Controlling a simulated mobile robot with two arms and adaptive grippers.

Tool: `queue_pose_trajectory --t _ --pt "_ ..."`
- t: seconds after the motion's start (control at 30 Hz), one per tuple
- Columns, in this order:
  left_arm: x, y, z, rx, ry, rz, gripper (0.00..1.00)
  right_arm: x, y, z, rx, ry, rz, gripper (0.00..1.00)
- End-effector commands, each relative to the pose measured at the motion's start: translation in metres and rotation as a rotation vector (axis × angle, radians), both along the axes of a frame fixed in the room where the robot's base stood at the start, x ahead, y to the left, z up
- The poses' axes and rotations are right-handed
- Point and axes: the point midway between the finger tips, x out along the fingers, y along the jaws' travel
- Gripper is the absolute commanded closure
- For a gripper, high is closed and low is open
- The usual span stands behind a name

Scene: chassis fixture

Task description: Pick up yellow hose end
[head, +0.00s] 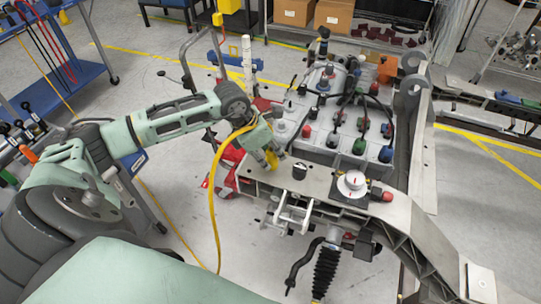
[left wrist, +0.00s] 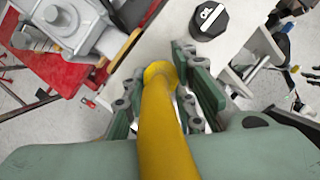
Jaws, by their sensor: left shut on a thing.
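The yellow hose (head: 212,200) hangs in a long curve from my left gripper down to the floor in the head view. My left gripper (head: 268,162) is above the near left part of the chassis fixture (head: 325,182). In the left wrist view the hose end (left wrist: 160,75) lies between the fingers of my left gripper (left wrist: 165,95), which are shut on it. In that view the hose runs from the fingers down to the bottom edge. My right gripper is not in view.
A black cap (head: 299,171) stands on the fixture just right of my left gripper; it also shows in the left wrist view (left wrist: 209,20). A white round knob (head: 351,184) is further right. Coloured connectors and cables crowd the grey block (head: 318,142) behind. A blue cart (head: 75,78) stands at the left.

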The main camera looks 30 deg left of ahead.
Motion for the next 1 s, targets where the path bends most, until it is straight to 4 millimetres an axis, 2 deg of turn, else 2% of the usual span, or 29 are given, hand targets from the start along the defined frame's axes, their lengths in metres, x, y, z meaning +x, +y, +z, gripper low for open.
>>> queue_pose_trajectory --t 0.17,0.37,0.7,0.8,1.0 --pt "0.001 0.001 0.008 0.002 -0.003 0.0 1.0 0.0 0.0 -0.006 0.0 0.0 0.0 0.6" --pt "0.002 0.001 0.038 0.002 -0.008 -0.001 1.0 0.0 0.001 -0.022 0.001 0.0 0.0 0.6" --pt "0.019 -0.075 0.084 -0.003 -0.008 -0.006 1.0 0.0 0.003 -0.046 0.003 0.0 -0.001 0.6" --pt "0.022 -0.092 0.095 -0.002 -0.007 -0.005 1.0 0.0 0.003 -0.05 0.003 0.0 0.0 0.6" --pt "0.026 -0.11 0.107 -0.001 -0.003 -0.001 1.0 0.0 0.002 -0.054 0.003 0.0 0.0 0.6"
